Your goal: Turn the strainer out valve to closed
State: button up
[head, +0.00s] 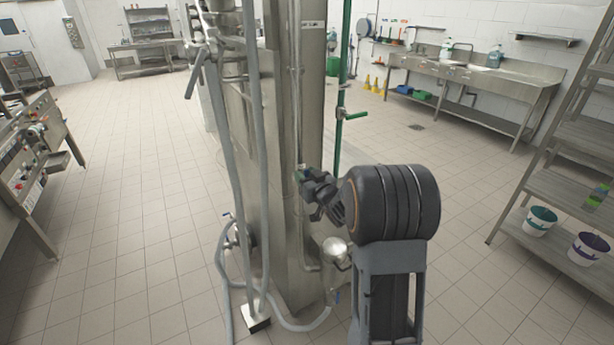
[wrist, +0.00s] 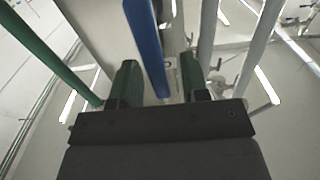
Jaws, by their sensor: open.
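In the wrist view a long blue lever (wrist: 148,50), which looks like a valve handle, runs down from the top edge into the gap between the fingers. No label shows, so I cannot tell whether it is the strainer out valve. My gripper (wrist: 158,82) is open, with a green-padded finger on each side of the lever; contact is not clear. In the head view my gripper (head: 303,175) is beside the tall steel column, and the lever between its fingers cannot be made out there.
The steel column (head: 310,100) stands right in front of me. A green pipe with a green lever (head: 356,115) rises behind it. Grey hoses (head: 225,130) hang at its left. A round metal fitting (head: 336,246) is below my gripper.

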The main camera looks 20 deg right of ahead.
grip_shut()
jog(key=shift+d, duration=0.2)
jog(key=shift+a, duration=0.15)
